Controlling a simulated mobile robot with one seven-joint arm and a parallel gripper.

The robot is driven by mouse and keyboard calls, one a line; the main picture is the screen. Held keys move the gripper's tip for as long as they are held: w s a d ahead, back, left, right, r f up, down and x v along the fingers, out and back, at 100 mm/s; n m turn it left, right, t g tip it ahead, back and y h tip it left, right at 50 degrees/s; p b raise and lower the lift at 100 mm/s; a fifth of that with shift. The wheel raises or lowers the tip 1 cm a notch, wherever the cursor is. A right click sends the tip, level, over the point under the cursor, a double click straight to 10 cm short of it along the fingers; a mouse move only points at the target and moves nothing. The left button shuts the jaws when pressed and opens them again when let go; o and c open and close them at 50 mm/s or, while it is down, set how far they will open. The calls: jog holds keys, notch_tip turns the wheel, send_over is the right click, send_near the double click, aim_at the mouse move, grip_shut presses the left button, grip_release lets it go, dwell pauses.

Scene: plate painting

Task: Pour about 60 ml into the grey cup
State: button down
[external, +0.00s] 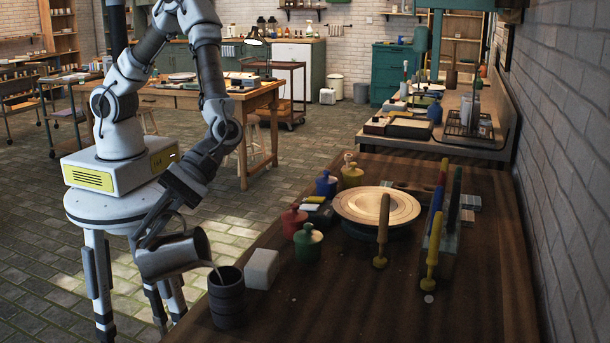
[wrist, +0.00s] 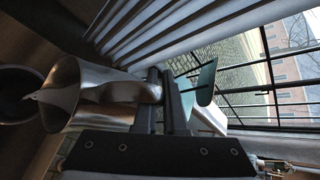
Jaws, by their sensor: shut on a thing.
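A silver metal pitcher (external: 175,258) is tilted with its mouth to the right, just above the dark grey ribbed cup (external: 228,305). The cup stands upright at the near left edge of the wooden table. A thin pale stream runs from the pitcher's lip toward the cup's opening. The level inside the cup is hidden. In the wrist view the pitcher (wrist: 62,75) lies on its side with pale liquid at its lip, and the cup's dark mouth (wrist: 14,80) is at the left edge. My gripper (wrist: 162,95) is shut on the pitcher's handle.
A white block (external: 262,269) sits right beside the cup. Red (external: 292,222), green (external: 308,246), blue (external: 326,185) and yellow (external: 352,174) lidded jars surround the left of a plate (external: 377,204) on a stand. The table's near right is mostly clear.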

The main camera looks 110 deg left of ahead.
aim_at(138, 245)
jog(key=shift+w+a+r+n+g+h+p, duration=0.25)
jog(key=shift+w+r+p, duration=0.15)
jog(key=shift+p, duration=0.55)
jog(key=shift+w+a+r+n+g+h+p, duration=0.15)
jog(key=shift+w+r+g+p, duration=0.25)
jog(key=shift+p, duration=0.55)
dwell(0.8)
jog(key=shift+m+t+y, duration=0.6)
jog(key=shift+t, duration=0.35)
jog(key=s+f+b, duration=0.1)
jog(key=b, duration=0.2)
jog(key=s+d+f+b, duration=0.1)
jog(key=s+f+b, duration=0.1)
jog(key=b, duration=0.1)
jog(key=shift+f, duration=0.2)
jog(key=shift+d+t, duration=0.1)
jog(key=shift+t, duration=0.2)
jog(key=shift+s+f+b, duration=0.1)
jog(key=shift+f+b, duration=0.05)
jog(key=shift+b, duration=0.2)
jog(key=shift+s+d+f+m+t+y+b, duration=0.2)
jog(key=shift+s+m+t+y+b, duration=0.3)
jog(key=shift+b, duration=0.5)
jog(key=shift+w+f+t, duration=0.1)
jog(key=shift+t, duration=0.2)
jog(key=shift+b, duration=0.3)
